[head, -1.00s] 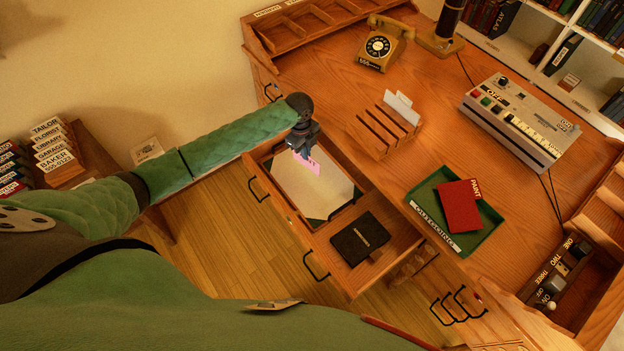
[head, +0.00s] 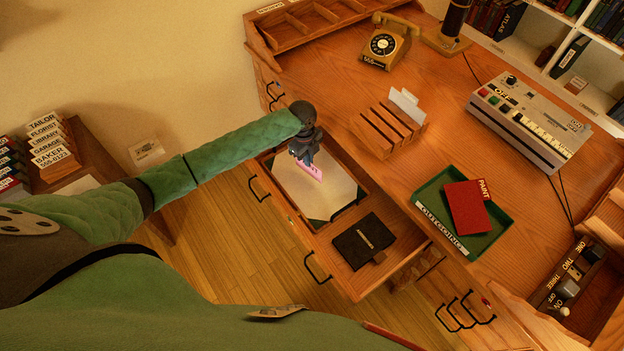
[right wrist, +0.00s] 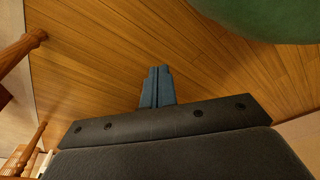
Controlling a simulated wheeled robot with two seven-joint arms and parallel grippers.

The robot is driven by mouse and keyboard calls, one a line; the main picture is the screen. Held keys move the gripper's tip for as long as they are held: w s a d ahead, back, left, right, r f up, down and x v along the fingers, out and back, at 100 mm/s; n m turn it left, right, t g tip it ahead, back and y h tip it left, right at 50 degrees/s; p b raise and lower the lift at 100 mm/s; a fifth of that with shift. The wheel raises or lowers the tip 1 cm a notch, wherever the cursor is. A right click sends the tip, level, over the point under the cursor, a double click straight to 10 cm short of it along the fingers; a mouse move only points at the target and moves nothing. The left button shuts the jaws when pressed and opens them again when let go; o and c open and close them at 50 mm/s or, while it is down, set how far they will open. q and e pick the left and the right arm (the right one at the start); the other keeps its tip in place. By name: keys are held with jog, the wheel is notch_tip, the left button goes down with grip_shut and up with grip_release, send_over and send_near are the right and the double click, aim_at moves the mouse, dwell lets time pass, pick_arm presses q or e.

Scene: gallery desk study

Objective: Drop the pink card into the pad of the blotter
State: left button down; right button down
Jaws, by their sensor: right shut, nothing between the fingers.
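The pink card (head: 314,171) hangs from the fingertips of my left gripper (head: 306,158) in the head view. The gripper is shut on its upper edge, and the card is tilted. It is over the pale pad of the blotter (head: 338,194), which has dark green corners and lies in the open drawer. I cannot tell whether the card's lower edge touches the pad. My gripper and the card hide part of the pad's far left. My right gripper (right wrist: 158,84) is shut and empty above the wooden floor in the right wrist view.
A black book (head: 363,241) lies in the drawer (head: 313,244) beside the blotter. On the desk are a wooden letter rack (head: 385,131), a green tray (head: 430,208) with a red booklet (head: 468,205), a telephone (head: 390,42) and a grey button machine (head: 520,121).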

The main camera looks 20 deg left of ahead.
pick_arm(q)
jog(key=c, duration=1.6)
grip_release()
pick_arm(e)
jog(key=shift+s+d, duration=0.1)
jog(key=shift+d, duration=0.05)
jog(key=shift+f, duration=0.1)
